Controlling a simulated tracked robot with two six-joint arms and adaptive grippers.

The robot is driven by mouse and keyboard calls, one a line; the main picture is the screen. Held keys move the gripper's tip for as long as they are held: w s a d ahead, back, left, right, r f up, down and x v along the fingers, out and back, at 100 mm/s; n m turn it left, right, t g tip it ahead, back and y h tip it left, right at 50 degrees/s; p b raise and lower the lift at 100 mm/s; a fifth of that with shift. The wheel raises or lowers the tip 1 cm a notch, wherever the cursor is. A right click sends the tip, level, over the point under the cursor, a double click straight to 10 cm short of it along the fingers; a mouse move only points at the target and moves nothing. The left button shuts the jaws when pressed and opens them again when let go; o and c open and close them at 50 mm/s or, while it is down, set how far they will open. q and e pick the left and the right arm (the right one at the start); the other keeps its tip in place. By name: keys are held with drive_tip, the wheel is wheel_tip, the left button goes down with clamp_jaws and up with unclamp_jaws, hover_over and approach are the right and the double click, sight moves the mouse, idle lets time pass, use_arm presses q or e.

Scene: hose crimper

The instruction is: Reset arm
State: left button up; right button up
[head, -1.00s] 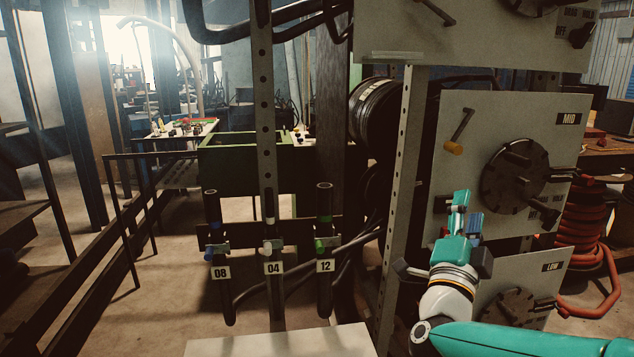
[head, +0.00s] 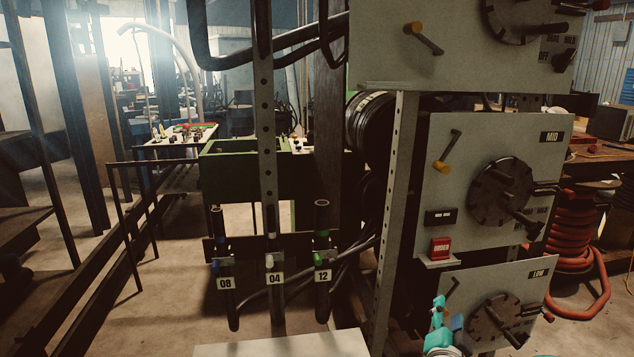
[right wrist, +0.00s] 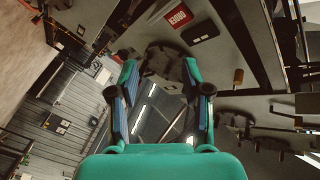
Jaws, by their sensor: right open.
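My right gripper (head: 441,322) shows small at the bottom of the head view, in front of the left part of the LOW panel (head: 497,305). In the right wrist view my right gripper (right wrist: 160,88) is open, with its teal and blue fingers apart and nothing held between them. My left gripper is in neither view. The MID panel (head: 455,150), with a round dark dial (head: 500,192) and a yellow-knobbed lever (head: 442,166), stands above the right gripper.
A red box (head: 440,247) sits on a small ledge at the MID panel's lower left; it also shows in the right wrist view (right wrist: 177,18). Red hose (head: 575,240) lies coiled at right.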

drive_tip(key=s+a+f+n+g+y+p, duration=0.1)
drive_tip(key=s+a+f+n+g+y, duration=0.1)
drive_tip(key=s+f, duration=0.35)
drive_tip(key=s+a+f+n+g+y+p, duration=0.1)
drive_tip(key=s+a+f+g+y, duration=0.15)
drive_tip(key=f, duration=0.65)
drive_tip(key=s+a+f+n+g+y+p, duration=0.1)
drive_tip(key=s+a+f+n+g+y, duration=0.15)
drive_tip(key=f, duration=0.55)
drive_tip(key=s+a+f+n+g+y, duration=0.1)
drive_tip(key=s+a+f+g, duration=0.1)
drive_tip(key=s, duration=0.5)
drive_tip(key=s+a+f+n+g+y, duration=0.1)
drive_tip(key=s+a+f+n+g, duration=0.1)
drive_tip(key=s, duration=0.6)
drive_tip(key=s+a+f+n+g+y, duration=0.1)
drive_tip(key=s+a+f+n+g, duration=0.1)
drive_tip(key=s, duration=0.5)
drive_tip(key=a+f+g, duration=0.1)
drive_tip(key=a+g, duration=0.1)
drive_tip(key=shift+s+f+g+y+p, duration=0.25)
drive_tip(key=shift+s+g+y+p, duration=0.05)
drive_tip(key=shift+g+y+p, duration=0.1)
